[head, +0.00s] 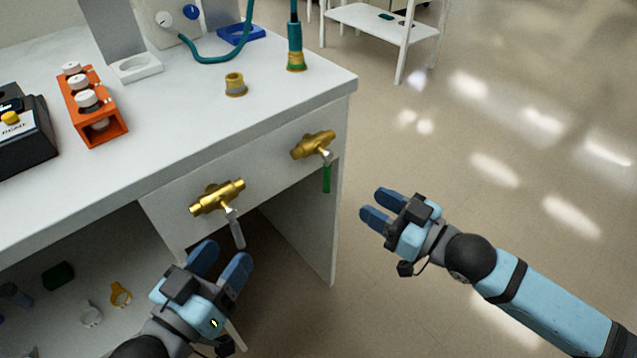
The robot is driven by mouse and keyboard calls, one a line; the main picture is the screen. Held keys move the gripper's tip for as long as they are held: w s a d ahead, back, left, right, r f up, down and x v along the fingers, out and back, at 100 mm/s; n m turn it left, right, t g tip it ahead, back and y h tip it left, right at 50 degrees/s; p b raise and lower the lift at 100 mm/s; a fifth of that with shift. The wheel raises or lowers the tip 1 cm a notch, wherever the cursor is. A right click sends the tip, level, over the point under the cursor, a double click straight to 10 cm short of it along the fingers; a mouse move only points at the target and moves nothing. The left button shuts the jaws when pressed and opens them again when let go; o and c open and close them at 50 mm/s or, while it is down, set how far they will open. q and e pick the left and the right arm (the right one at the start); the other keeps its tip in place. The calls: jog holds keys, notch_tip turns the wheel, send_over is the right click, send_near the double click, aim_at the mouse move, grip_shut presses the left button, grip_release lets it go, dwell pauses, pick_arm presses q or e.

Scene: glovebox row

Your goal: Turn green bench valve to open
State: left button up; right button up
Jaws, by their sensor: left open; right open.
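The green bench valve (313,145) is a brass valve on the front panel of the bench, near its right end. Its green handle (326,178) hangs straight down, across the brass body. A second brass valve (217,197) with a grey handle (237,232) sits to its left on the same panel. My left gripper (222,262) is open and empty, just below the grey-handled valve in the picture. My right gripper (374,206) is open and empty, to the right of the green handle and apart from it, with its fingers pointing left.
The white bench top (185,105) holds an orange rack (92,108) with white-capped vials, a black device (22,135), a brass fitting (235,85) and a teal hose connector (295,50). Small items lie on the shelf below. The floor (480,130) right of the bench is clear.

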aim_at(324, 176)
jog(key=b+x, duration=0.3)
jog(key=x, duration=0.9)
jog(key=shift+w+b, duration=0.1)
jog(key=shift+b, duration=0.3)
pick_arm(q)
jog(key=f, duration=0.1)
jog(key=f+m, duration=0.1)
jog(key=w+f, duration=0.1)
jog(key=shift+a+f+g, duration=0.15)
jog(key=shift+f+g, duration=0.15)
jog(key=shift+f, duration=0.05)
pick_arm(e)
jog(key=shift+w+a, duration=0.35)
jog(key=shift+a, duration=0.1)
grip_shut()
